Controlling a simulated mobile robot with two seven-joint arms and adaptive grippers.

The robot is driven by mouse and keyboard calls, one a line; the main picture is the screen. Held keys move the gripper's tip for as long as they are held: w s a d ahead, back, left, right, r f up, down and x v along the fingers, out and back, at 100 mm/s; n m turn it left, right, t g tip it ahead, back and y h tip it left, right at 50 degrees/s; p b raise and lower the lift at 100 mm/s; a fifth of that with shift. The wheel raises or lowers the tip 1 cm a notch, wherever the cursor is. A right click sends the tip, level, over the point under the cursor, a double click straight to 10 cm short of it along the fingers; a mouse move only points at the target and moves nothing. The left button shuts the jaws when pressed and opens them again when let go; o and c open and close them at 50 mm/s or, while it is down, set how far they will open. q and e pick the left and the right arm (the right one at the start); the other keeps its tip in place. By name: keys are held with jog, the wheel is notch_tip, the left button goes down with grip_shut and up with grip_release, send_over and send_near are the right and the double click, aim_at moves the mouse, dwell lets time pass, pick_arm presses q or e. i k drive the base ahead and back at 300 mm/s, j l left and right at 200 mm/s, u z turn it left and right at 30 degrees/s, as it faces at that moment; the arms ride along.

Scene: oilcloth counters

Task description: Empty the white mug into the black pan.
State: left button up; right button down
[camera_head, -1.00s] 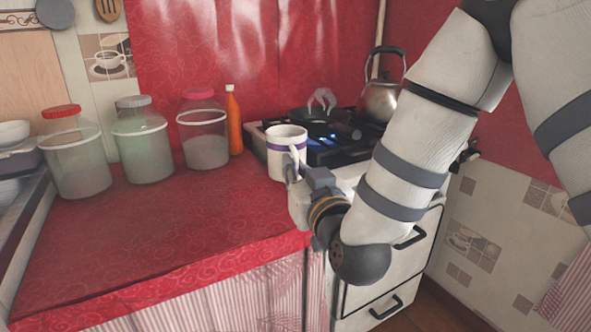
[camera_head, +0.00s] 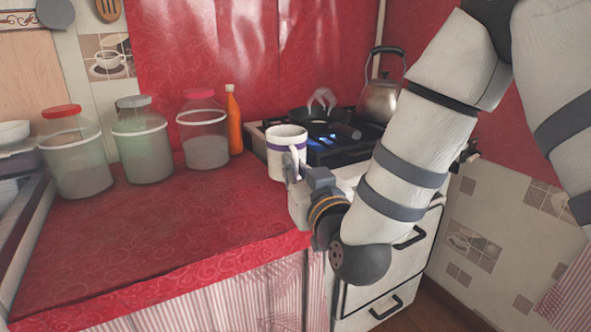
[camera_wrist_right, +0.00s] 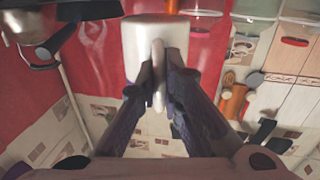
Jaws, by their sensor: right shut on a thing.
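The white mug (camera_head: 287,152) with a purple band near its rim stands upright at the counter's right end, in front of the stove. I cannot tell whether its base touches the counter. My right gripper (camera_head: 292,171) is shut on the mug's handle; the wrist view also shows its fingers (camera_wrist_right: 166,82) on either side of the handle, with the mug (camera_wrist_right: 155,45) beyond. The mug's contents are hidden. The black pan (camera_head: 306,117) sits on the stove, behind and slightly right of the mug, its dark handle pointing toward the front right. My left gripper is out of view.
Several lidded jars (camera_head: 143,150) and an orange bottle (camera_head: 234,123) line the back of the red counter (camera_head: 170,223). The counter's middle is clear. A pale curved thing (camera_head: 323,97) shows above the pan.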

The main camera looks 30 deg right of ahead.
aim_at(338, 119)
jog(key=i+l+z, duration=0.2)
jog(key=i, duration=0.2)
jog(key=i+l+z, duration=0.2)
jog(key=i, duration=0.2)
jog(key=i+l+z, duration=0.2)
jog(key=i, duration=0.2)
jog(key=j, duration=0.1)
